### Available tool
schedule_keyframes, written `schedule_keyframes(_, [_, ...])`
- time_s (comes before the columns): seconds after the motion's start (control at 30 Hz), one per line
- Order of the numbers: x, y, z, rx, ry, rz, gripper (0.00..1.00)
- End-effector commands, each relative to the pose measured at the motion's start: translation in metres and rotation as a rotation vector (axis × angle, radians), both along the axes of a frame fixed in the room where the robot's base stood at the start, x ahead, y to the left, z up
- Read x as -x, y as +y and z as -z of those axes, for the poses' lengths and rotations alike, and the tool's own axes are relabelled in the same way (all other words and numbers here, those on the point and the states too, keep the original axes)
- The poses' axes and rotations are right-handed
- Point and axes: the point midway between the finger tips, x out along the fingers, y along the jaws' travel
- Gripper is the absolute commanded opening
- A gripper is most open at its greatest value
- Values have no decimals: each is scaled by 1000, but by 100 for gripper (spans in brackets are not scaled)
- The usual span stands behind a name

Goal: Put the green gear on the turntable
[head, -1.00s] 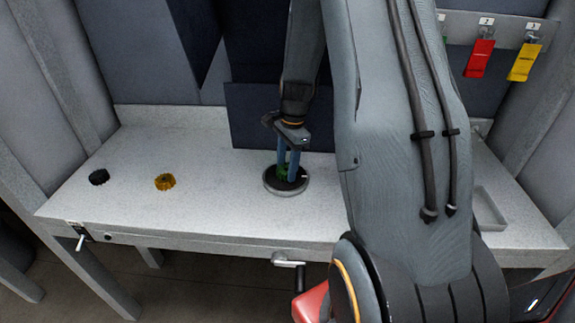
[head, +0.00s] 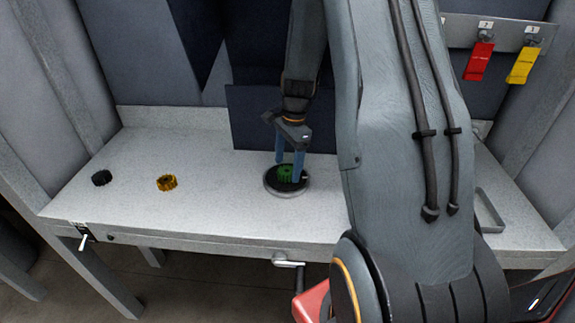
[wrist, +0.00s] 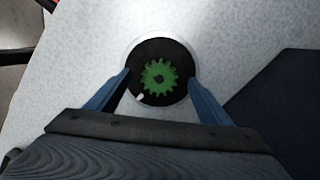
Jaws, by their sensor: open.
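The green gear (head: 285,173) lies on the turntable (head: 272,190), a dark round disc with a light rim. In the wrist view the gear (wrist: 159,76) sits near the middle of the turntable (wrist: 181,61), with dark disc showing all around it. My gripper (head: 288,170) is open, its two blue fingers low over the disc on either side of the gear. In the wrist view the fingers (wrist: 158,86) stand wide apart, with visible gaps to the gear.
A shallow tray (head: 489,211) is at the right, partly behind my arm. Red (head: 480,60) and yellow (head: 523,66) tags hang at the back right. A dark panel (head: 250,115) stands behind the turntable.

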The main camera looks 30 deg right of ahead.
Motion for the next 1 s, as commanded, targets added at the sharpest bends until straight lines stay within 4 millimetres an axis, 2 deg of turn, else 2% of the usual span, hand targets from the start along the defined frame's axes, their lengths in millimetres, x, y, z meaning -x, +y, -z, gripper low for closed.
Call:
schedule_keyframes(0.7, [0, -6, -53, 0, 0, 0, 74])
schedule_keyframes(1.0, [0, -7, -54, 0, 0, 0, 74])
